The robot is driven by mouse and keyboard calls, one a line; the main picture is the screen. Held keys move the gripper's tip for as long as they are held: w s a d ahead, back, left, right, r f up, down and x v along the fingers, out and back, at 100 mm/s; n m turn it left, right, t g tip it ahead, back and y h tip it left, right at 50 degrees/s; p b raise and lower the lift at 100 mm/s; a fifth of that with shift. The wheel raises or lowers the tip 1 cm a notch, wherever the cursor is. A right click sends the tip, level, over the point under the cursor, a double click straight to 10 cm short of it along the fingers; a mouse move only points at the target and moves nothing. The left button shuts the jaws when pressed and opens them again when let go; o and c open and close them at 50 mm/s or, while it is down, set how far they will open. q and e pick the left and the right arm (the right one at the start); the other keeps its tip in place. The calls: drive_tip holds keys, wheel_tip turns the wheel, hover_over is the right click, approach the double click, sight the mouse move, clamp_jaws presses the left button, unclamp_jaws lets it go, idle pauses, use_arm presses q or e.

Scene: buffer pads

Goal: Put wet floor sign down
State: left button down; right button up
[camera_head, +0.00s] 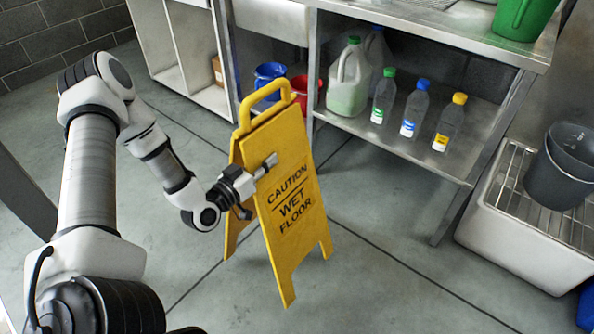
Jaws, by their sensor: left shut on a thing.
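The yellow wet floor sign (285,210) stands upright, folded out in an A shape, in the middle of the view, with its handle at the top. I cannot tell whether its feet touch the floor. My left gripper (262,170) comes in from the left and is shut on the sign, at the left edge of its front panel above the lettering. The fingertips lie across the front face; the part behind the panel is hidden. My right gripper is not in view.
A metal shelf unit (430,150) behind the sign holds several bottles and a jug (349,80). A blue bucket (268,76) and a red bucket (301,88) stand behind the sign. A white sink (520,235) with a grey bucket (561,165) is at right. The grey floor (400,285) in front is clear.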

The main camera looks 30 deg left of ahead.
use_arm(q)
drive_tip(key=b, duration=0.3)
hover_over(297, 182)
wheel_tip(297, 182, down, 4)
drive_tip(key=shift+w+f+b, duration=0.1)
drive_tip(key=shift+w+b, duration=0.05)
drive_tip(key=shift+b, duration=0.65)
drive_tip(key=shift+f, duration=0.25)
drive_tip(key=c, duration=1.4)
unclamp_jaws()
drive_tip(key=shift+s+f, duration=0.1)
drive_tip(key=shift+s, duration=0.1)
drive_tip(key=shift+o, duration=1)
drive_tip(key=shift+w+a+f, duration=0.1)
